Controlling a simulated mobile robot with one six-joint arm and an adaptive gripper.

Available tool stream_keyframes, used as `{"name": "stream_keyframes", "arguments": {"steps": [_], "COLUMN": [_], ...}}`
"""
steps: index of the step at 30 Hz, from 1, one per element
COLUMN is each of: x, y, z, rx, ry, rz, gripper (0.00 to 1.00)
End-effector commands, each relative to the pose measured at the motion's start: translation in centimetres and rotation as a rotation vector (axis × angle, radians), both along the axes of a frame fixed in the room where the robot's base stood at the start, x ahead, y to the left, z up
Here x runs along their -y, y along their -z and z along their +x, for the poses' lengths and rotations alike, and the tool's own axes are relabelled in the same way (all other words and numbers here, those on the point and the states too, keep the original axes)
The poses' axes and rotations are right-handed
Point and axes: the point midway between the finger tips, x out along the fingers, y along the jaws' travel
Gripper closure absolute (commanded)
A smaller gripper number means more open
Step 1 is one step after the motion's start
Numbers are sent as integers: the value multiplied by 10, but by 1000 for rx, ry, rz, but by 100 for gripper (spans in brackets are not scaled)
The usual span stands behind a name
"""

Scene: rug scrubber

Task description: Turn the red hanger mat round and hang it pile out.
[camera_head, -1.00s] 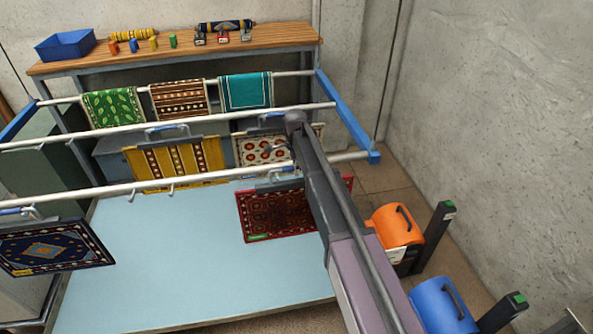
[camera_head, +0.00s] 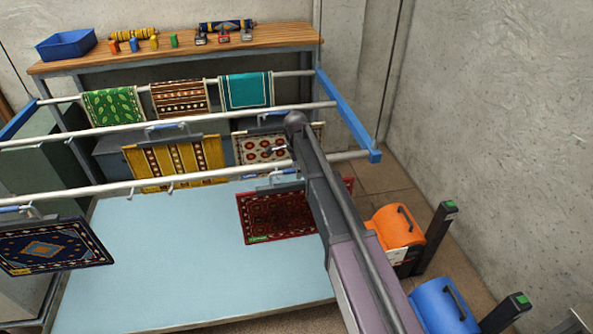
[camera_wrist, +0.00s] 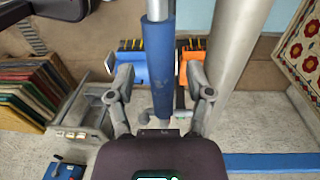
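The red hanger mat (camera_head: 275,218) hangs from the front rail, its dark red patterned face towards the head camera and a green tag at its lower left. My arm covers its right part. In the wrist view a blue grip (camera_wrist: 158,60), apparently that mat's hanger grip, runs between the fingers of my gripper (camera_wrist: 160,95). The fingers are spread, with a gap on each side of the grip. The mat itself cannot be made out in the wrist view. In the head view my gripper is mostly hidden by my arm.
A yellow mat (camera_head: 178,161) and a cream mat with red motifs (camera_head: 262,149) hang on the rail behind. A navy mat (camera_head: 48,246) hangs at left on the front rail (camera_head: 110,189). Orange (camera_head: 396,228) and blue (camera_head: 443,306) drum machines stand right.

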Motion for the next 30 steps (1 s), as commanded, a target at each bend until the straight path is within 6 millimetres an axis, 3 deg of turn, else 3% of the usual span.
{"name": "stream_keyframes", "arguments": {"steps": [14,25,30], "x": [0,0,8], "y": [-4,-28,-27], "z": [0,0,-27], "rx": [0,0,0], "ry": [0,0,0], "rz": [0,0,0], "gripper": [32,32,32]}}
